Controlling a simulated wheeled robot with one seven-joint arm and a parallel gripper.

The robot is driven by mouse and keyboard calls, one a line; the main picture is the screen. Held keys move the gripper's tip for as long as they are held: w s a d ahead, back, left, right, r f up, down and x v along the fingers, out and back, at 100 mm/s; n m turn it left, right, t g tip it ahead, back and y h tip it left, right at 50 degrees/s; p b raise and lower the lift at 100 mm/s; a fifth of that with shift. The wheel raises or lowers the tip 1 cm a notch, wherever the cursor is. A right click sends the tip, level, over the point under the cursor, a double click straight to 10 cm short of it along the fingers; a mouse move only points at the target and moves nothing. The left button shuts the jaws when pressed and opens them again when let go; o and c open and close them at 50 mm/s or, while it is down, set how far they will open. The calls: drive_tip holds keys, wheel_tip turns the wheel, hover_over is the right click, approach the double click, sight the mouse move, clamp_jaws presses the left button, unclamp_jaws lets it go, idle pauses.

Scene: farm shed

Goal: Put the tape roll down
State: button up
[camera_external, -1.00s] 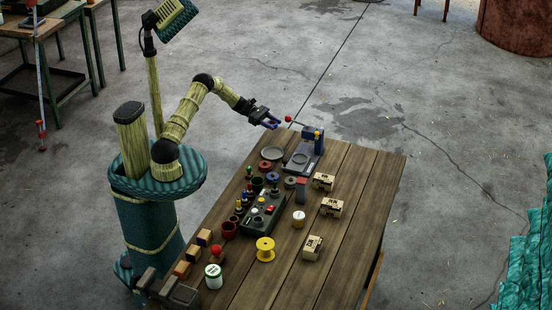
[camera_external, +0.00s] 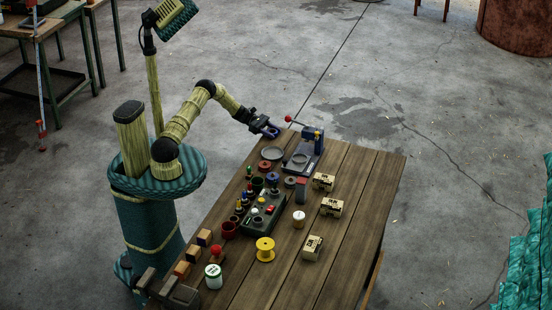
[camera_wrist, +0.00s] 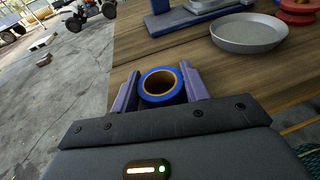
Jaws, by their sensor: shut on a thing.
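The tape roll (camera_wrist: 162,86) is blue with a brown inner core. In the wrist view it sits between the two fingers of my gripper (camera_wrist: 160,92), which is shut on it. Its open core faces the camera. In the external view my gripper (camera_external: 268,131) is at the far left corner of the wooden table (camera_external: 345,200), with the roll small and dark blue at its tip. I cannot tell whether the roll touches the table top.
A grey round dish (camera_wrist: 247,33) lies near the roll, also in the external view (camera_external: 272,154). A blue press-like stand (camera_external: 312,140) with a red-knobbed lever is beside it. Red and dark rings, cups and boxes crowd the table further on.

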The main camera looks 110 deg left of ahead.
drive_tip(key=o, duration=1)
drive_tip(key=shift+s+a, duration=0.1)
drive_tip(key=shift+s, duration=0.2)
drive_tip(key=b+v, duration=0.2)
drive_tip(key=v, duration=0.6)
drive_tip(key=b+v, duration=0.2)
drive_tip(key=v, duration=0.6)
drive_tip(key=shift+s+r+b, duration=0.3)
drive_tip(key=shift+s+b, duration=0.05)
drive_tip(key=shift+s, duration=0.05)
drive_tip(key=shift+o, duration=0.3)
